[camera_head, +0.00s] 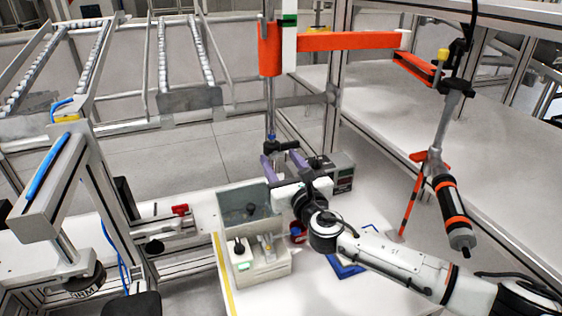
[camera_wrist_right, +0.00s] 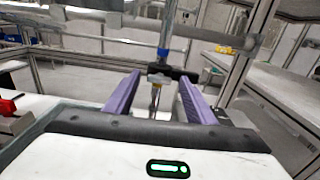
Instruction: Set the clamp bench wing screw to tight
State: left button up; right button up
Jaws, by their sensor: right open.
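A small red handle (camera_head: 180,210), which looks like the wing screw, sits on a grey clamp on the bench (camera_head: 205,218) at left of centre. It is small, and I cannot tell how far it is turned. A red part also shows at the left edge of the right wrist view (camera_wrist_right: 8,107). My right gripper (camera_head: 283,162) is open, its purple fingers pointing away, well to the right of the red handle and apart from it. In the right wrist view its fingers (camera_wrist_right: 160,84) hold nothing; a hanging rod tool (camera_wrist_right: 163,50) shows beyond and between them. My left gripper is out of view.
An orange arm (camera_head: 350,41) holds the hanging rod above. A grey device (camera_head: 342,178) stands behind my right wrist. Another orange-banded tool (camera_head: 452,215) hangs at right.

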jog(key=v, duration=1)
jog(key=shift+s, duration=0.15)
